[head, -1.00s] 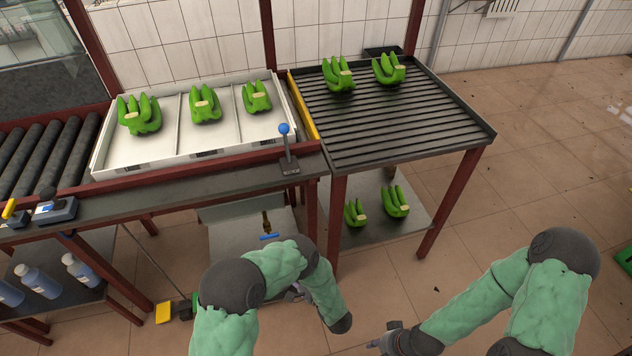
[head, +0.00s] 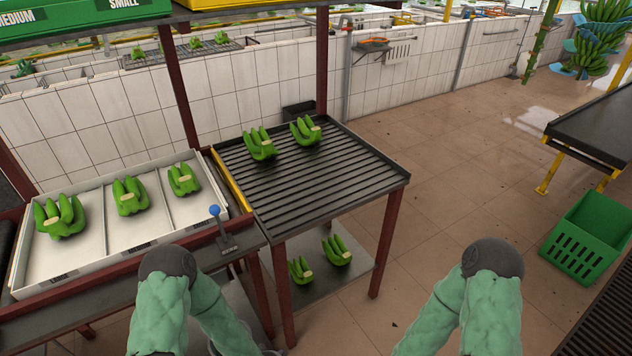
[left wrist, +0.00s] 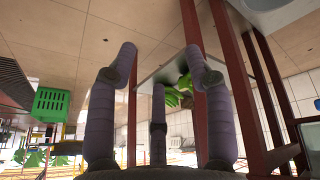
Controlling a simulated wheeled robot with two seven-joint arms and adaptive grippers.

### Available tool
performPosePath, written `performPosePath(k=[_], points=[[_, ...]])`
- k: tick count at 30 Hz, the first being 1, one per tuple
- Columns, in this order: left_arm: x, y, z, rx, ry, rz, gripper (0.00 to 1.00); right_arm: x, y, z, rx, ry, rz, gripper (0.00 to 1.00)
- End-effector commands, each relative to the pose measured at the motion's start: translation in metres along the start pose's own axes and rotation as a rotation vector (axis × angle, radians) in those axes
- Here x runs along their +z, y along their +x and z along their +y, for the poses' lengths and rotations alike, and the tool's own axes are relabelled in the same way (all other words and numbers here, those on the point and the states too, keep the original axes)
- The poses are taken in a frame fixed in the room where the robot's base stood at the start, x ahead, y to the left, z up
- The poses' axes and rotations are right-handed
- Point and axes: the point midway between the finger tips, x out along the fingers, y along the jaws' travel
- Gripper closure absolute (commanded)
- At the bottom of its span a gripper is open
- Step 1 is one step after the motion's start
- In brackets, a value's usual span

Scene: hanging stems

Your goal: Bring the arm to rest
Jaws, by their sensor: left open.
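My left gripper (left wrist: 160,66) shows in the left wrist view with its dark fingers spread apart and nothing between them. In the head view my left arm (head: 165,305) bends down at the bottom, and its gripper cannot be made out there. My right arm (head: 470,300) also hangs down at the bottom right. Its gripper is out of the frame. Beyond the left fingers, the left wrist view shows green bananas (left wrist: 182,92) by a grey shelf (left wrist: 168,70), partly hidden by a finger.
A white tray (head: 101,219) with three banana clusters stands left of a ribbed black table (head: 310,180) bearing two more. Two clusters lie on its lower shelf (head: 340,290). A blue-knobbed lever (head: 215,211) stands between. A green crate (head: 588,240) is right; open floor lies between.

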Motion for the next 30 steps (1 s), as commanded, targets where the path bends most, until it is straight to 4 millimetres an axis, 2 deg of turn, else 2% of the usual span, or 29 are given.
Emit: performPosePath(k=[1, 3, 6, 9, 12, 30], points=[[0.015, -0.021, 0.006, 0.048, -0.051, -0.071, 0.48, 0.0, -0.006, -0.002, 0.0, 0.0, 0.0, 0.68], [0.037, -0.043, 0.015, 0.1, -0.115, -0.166, 0.48, 0.0, -0.01, -0.004, 0.0, 0.0, 0.0, 0.68], [0.062, -0.069, 0.022, 0.142, -0.18, -0.275, 0.48, 0.001, -0.013, -0.005, 0.0, 0.0, 0.0, 0.68], [0.077, -0.084, 0.026, 0.159, -0.216, -0.339, 0.48, 0.001, -0.015, -0.005, 0.0, 0.0, 0.0, 0.68], [0.082, -0.088, 0.027, 0.165, -0.226, -0.359, 0.48, 0.001, -0.015, -0.005, 0.0, 0.0, 0.0, 0.68], [0.082, -0.088, 0.027, 0.165, -0.226, -0.359, 0.48, 0.001, -0.015, -0.005, 0.0, 0.0, 0.0, 0.68]])
